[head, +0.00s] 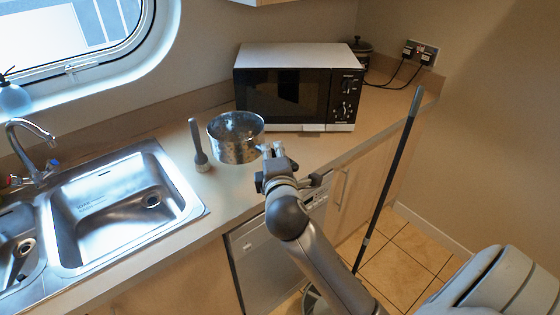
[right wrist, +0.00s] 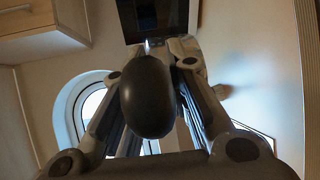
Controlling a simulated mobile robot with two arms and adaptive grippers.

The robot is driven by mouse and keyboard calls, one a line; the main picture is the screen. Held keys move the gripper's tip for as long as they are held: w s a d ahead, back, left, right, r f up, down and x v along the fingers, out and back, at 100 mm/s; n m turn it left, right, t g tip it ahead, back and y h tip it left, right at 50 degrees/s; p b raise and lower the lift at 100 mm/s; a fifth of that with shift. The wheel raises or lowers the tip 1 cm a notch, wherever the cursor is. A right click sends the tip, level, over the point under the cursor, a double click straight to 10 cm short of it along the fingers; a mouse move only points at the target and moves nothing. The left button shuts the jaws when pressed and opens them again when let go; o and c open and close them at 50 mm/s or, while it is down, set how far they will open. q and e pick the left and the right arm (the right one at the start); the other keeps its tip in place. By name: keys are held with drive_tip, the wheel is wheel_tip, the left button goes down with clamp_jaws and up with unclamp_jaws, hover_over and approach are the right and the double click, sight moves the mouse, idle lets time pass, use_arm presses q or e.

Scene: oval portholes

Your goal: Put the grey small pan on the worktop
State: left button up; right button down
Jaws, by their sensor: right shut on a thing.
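The grey small pan (head: 234,138) is a shiny metal pan, upright over the worktop (head: 232,185), in front of the microwave's left part. I cannot tell whether its base touches the worktop. My right gripper (head: 270,160) is at the pan's right front side, shut on its handle, and hides most of that handle. In the right wrist view the dark rounded handle end (right wrist: 148,97) sits between the fingers of my right gripper (right wrist: 168,48). My left gripper is not in view.
A grey pestle-like tool (head: 198,145) stands just left of the pan. A microwave (head: 296,85) stands behind it, and a steel sink (head: 120,205) is on the left. A dark pole (head: 390,175) leans at the worktop's right end. Some worktop in front of the pan is clear.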

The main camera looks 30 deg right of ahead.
drive_tip(key=w+d+f+p, duration=0.2)
drive_tip(key=w+d+f, duration=0.3)
drive_tip(key=d+f, duration=0.5)
drive_tip(key=shift+w+d+f, duration=0.2)
drive_tip(key=shift+d+f, duration=0.1)
drive_tip(key=shift+f, duration=0.65)
drive_tip(key=c, duration=1.8)
unclamp_jaws()
drive_tip(key=shift+s+f, duration=0.1)
drive_tip(key=shift+f, duration=0.1)
drive_tip(key=o, duration=0.4)
drive_tip(key=shift+r, duration=0.15)
